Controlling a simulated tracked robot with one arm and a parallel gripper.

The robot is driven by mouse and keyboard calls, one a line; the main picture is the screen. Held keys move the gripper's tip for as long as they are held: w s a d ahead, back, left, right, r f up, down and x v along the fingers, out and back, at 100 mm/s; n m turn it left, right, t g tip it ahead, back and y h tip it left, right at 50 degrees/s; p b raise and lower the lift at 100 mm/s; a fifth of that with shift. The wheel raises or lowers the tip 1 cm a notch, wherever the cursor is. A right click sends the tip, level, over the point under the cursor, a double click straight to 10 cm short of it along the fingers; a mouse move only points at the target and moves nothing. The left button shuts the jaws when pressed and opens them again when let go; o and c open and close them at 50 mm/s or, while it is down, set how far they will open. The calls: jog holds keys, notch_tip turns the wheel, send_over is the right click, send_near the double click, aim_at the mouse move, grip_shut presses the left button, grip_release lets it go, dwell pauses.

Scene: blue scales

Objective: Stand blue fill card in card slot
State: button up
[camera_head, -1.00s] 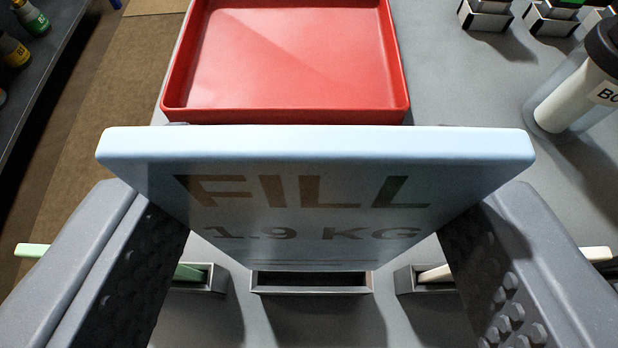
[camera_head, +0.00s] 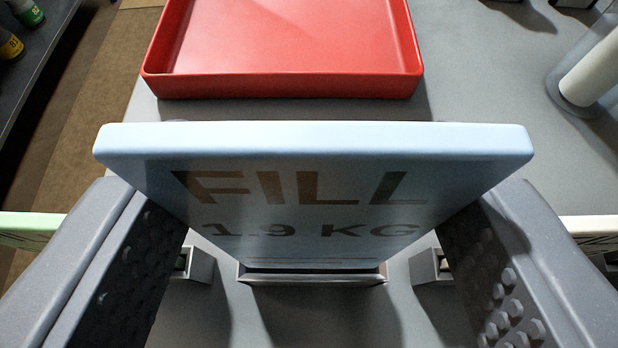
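The blue fill card (camera_head: 312,185) reads "FILL 1.9 KG" and stands upright between the two fingers of my gripper (camera_head: 312,215). The fingers are shut on its left and right edges. The card slot (camera_head: 312,279) is a grey holder on the table, directly below the card. The card's lower edge is at the slot's opening and seems to be at least partly in it. How deep it sits is hidden by the card itself.
A red tray (camera_head: 285,87) lies behind the card. Neighbouring holders stand left (camera_head: 199,266) and right (camera_head: 424,268), with a green card (camera_head: 30,228) and a whitish card (camera_head: 592,226) beside my fingers. A clear container (camera_head: 590,75) stands at the back right.

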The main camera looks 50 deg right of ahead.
aim_at(313, 255)
jog(key=shift+f+b, duration=0.45)
jog(key=shift+f, duration=0.9)
jog(key=shift+f+b, duration=0.3)
jog(key=shift+f, duration=0.65)
jog(key=o, duration=1)
jog(key=shift+o, duration=0.2)
jog(key=v, duration=1.3)
jog(key=shift+s+a+p, duration=0.25)
jog(key=shift+s+p, duration=0.05)
jog(key=shift+p, duration=0.1)
